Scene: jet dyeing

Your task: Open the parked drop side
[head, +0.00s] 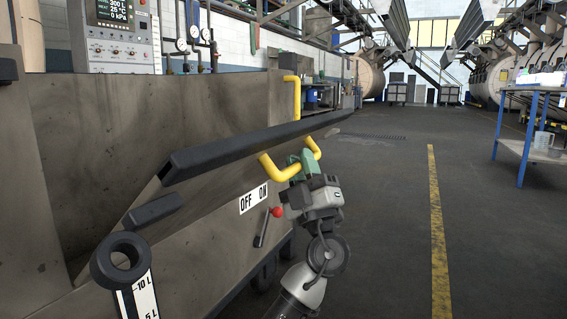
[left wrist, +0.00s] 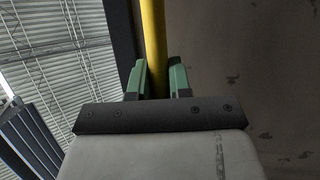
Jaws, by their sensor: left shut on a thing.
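The drop side (head: 205,212) is a grey, stained metal panel with a thick black top rail (head: 235,146), on the near side of a large open metal truck. Its near end slants, and its top appears to lean outward, with the truck's inside visible behind it. A yellow handle (head: 277,172) stands out from the panel below the rail. My left gripper (head: 303,164) is shut on this handle; in the left wrist view, the yellow bar (left wrist: 154,50) runs between its green fingers (left wrist: 155,80). My right gripper is not in view.
A red-knobbed lever (head: 269,222) sits beside an OFF/ON label (head: 253,199) below the handle. A black ring with a litre scale (head: 122,262) is at lower left. A blue table (head: 525,148) stands at right. The floor (head: 390,230) beside the truck is clear.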

